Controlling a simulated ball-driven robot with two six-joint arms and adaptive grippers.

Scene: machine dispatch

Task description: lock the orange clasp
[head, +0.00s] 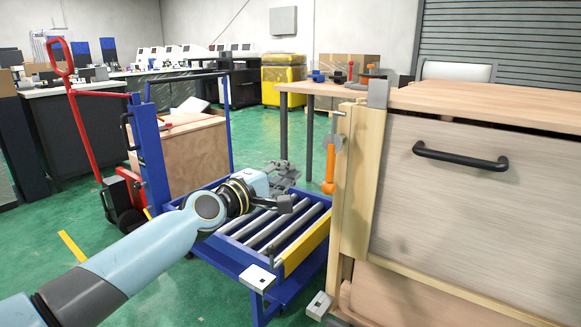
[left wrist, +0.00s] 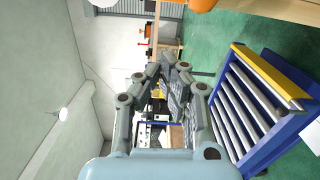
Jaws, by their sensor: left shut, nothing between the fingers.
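The orange clasp (head: 329,168) hangs upright on the left edge of the wooden crate (head: 357,190), with a grey metal hook part (head: 339,119) above its handle. My left gripper (head: 285,172) is left of the clasp, apart from it, over the roller cart. Its fingers also show in the left wrist view (left wrist: 180,72), shut with nothing held. An orange part, which looks like the clasp (left wrist: 202,4), is cut off at the top edge of that view. My right gripper is in neither view.
A blue cart with rollers and a yellow edge (head: 306,243) stands below my left gripper. A drawer front with a black handle (head: 460,157) is at the right. A red pallet jack (head: 85,140) is at the left. Green floor (head: 95,262) is open at lower left.

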